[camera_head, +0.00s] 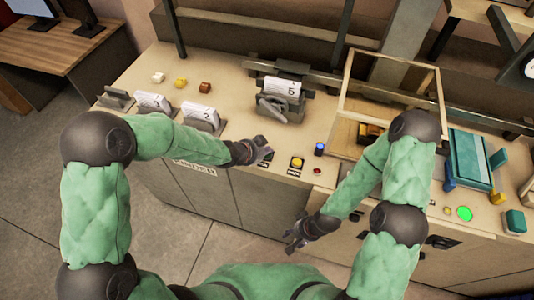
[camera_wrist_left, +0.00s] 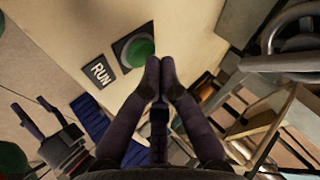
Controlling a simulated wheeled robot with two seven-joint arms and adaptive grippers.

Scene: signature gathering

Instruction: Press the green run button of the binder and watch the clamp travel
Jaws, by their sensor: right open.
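The binder (camera_head: 287,97) stands at the back middle of the counter with a sheet marked 5 and a grey clamp part (camera_head: 272,106) at its front. My left gripper (camera_head: 262,150) is at the counter's front edge, before the binder. In the left wrist view, the green button (camera_wrist_left: 136,50) sits in a dark square frame beside a RUN label (camera_wrist_left: 99,71). The left fingertips (camera_wrist_left: 161,62) are together and empty, right beside the button; contact cannot be told. My right gripper (camera_head: 292,240) is open and empty, low in front of the counter.
A yellow button (camera_head: 297,162), a red button (camera_head: 317,171) and a blue knob (camera_head: 319,148) lie right of my left gripper. Numbered sheets (camera_head: 153,103) stand at the left. A wood-framed case (camera_head: 345,95) and a bright green button (camera_head: 465,213) are at the right.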

